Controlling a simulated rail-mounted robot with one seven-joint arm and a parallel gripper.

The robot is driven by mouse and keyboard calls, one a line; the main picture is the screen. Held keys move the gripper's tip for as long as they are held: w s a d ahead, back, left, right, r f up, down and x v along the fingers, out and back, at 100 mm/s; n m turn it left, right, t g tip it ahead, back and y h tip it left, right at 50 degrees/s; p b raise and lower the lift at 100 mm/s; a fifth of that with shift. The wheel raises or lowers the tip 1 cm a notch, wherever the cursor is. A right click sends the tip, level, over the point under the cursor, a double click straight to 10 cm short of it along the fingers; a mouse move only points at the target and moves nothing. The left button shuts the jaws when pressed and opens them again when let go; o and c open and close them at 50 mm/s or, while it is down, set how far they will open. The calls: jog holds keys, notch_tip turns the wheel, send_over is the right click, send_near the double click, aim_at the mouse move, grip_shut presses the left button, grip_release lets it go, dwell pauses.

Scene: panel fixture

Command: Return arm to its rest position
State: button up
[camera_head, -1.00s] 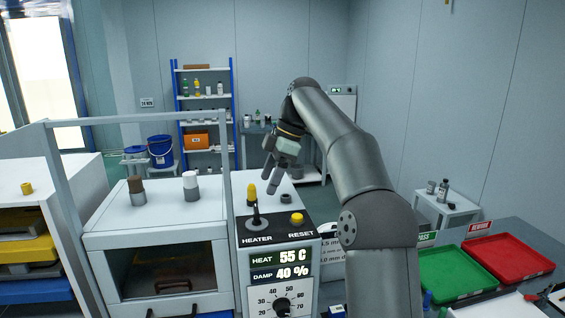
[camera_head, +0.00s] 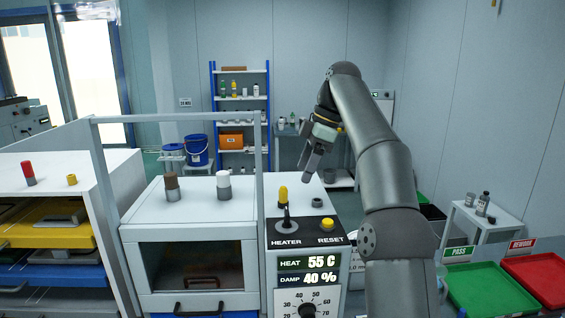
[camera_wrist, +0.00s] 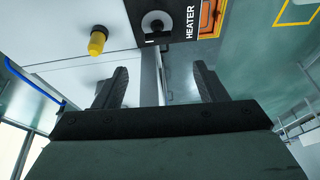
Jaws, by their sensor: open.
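My gripper (camera_head: 311,165) hangs from my bent grey arm in the head view, above and behind the white heater unit with its control panel (camera_head: 308,264). In the wrist view my gripper (camera_wrist: 160,85) shows two dark fingers spread wide with nothing between them. The fingers touch nothing that I can see. The heater lever (camera_head: 285,216) and the yellow reset button (camera_head: 327,223) are on the panel's black top. The panel reads 55 C and 40 %.
A white cabinet (camera_head: 190,255) with a dark window stands left of the panel, inside a grey frame. Green PASS (camera_head: 490,290) and red REWORK (camera_head: 540,278) trays lie at right. A blue-posted shelf (camera_head: 241,110) stands behind. A side table (camera_head: 480,225) stands at right.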

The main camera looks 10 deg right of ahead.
jog(key=s+a+f+m+h+b, duration=0.2)
jog(key=s+a+f+m, duration=0.35)
jog(key=s+f, duration=0.2)
jog(key=s+d+f+m+h+b, duration=0.1)
jog(key=s+f+m, duration=0.4)
jog(key=s+f, duration=0.6)
jog(key=s+d+f+m+h+b, duration=0.1)
jog(key=s+d+f+m, duration=0.2)
jog(key=s+f, duration=0.9)
jog(key=s+m, duration=0.3)
jog(key=s, duration=0.2)
jog(key=shift+d+f+t, duration=0.3)
jog(key=shift+d+t, duration=0.05)
jog(key=shift+t, duration=0.05)
